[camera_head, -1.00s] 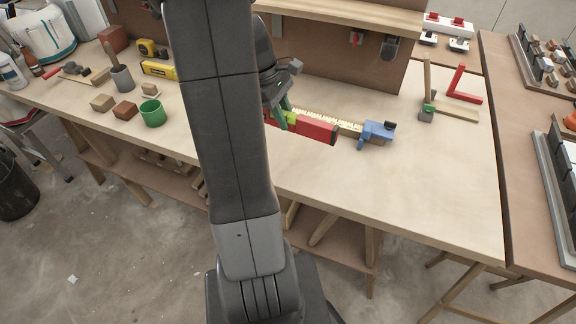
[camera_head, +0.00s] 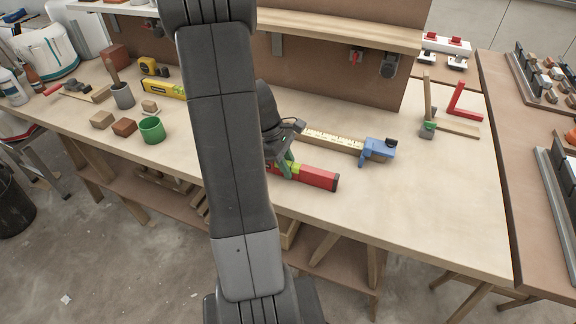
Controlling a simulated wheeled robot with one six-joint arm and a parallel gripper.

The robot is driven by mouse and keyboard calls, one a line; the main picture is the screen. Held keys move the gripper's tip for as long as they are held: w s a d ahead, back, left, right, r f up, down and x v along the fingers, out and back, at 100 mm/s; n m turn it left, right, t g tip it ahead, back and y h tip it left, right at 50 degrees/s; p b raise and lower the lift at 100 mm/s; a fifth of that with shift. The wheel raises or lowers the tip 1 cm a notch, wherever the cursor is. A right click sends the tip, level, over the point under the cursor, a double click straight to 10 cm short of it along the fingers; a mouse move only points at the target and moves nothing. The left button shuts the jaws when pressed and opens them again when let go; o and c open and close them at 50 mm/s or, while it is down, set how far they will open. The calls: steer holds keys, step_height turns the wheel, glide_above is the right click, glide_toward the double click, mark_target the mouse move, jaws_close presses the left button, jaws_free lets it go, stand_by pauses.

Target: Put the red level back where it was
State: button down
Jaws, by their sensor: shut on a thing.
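The red level (camera_head: 318,178) has a yellow-green part near its middle and a dark end cap at its right end. It is low over the front part of the workbench (camera_head: 420,200); I cannot tell whether it touches the top. My gripper (camera_head: 287,166), with green fingers, is shut on the level near the yellow-green part. My own arm hides the level's left end.
A ruler (camera_head: 332,141) with a blue clamp (camera_head: 378,151) lies just behind the level. A green cup (camera_head: 152,130), wooden blocks (camera_head: 102,119) and a yellow level (camera_head: 164,88) are at the left. A red square (camera_head: 463,103) lies at the right. The front right bench top is clear.

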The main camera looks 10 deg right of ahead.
steer(key=shift+r, duration=0.1)
steer(key=shift+f, duration=0.2)
steer(key=c, duration=1.3)
jaws_free()
steer(key=shift+o, duration=0.2)
steer(key=shift+r, duration=0.1)
steer(key=p+v, duration=0.1)
steer(key=v, duration=1.1)
